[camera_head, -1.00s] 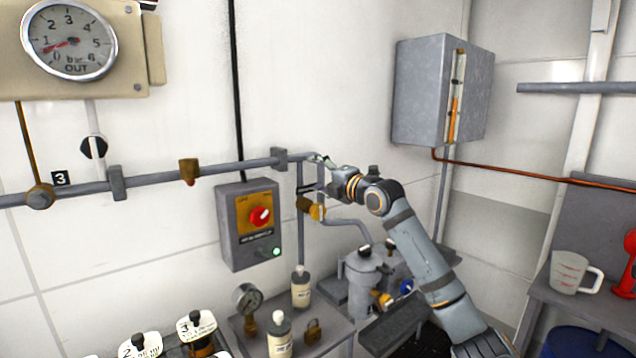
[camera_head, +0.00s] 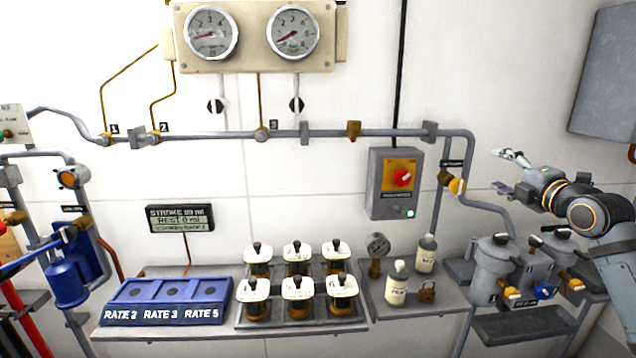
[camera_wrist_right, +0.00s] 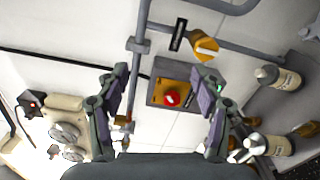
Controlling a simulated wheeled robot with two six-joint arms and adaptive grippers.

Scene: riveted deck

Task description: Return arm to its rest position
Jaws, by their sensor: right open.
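My right arm (camera_head: 575,206) comes in from the right edge in the head view. Its gripper (camera_head: 507,172) is in the air in front of the wall, to the right of the vertical pipe and above the grey pots. In the right wrist view the gripper (camera_wrist_right: 165,95) has its two fingers well apart, with nothing between them but the distant control box (camera_wrist_right: 172,88) on the wall. The control box (camera_head: 395,184) with its red knob also shows in the head view. My left gripper is not in view.
Grey pots (camera_head: 492,268) stand below the right gripper. A shelf (camera_head: 415,301) holds two bottles, a small gauge and a padlock. A tray (camera_head: 350,318) of several capped jars and a blue rate block (camera_head: 165,290) are farther left. A grey cabinet (camera_head: 605,70) hangs upper right.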

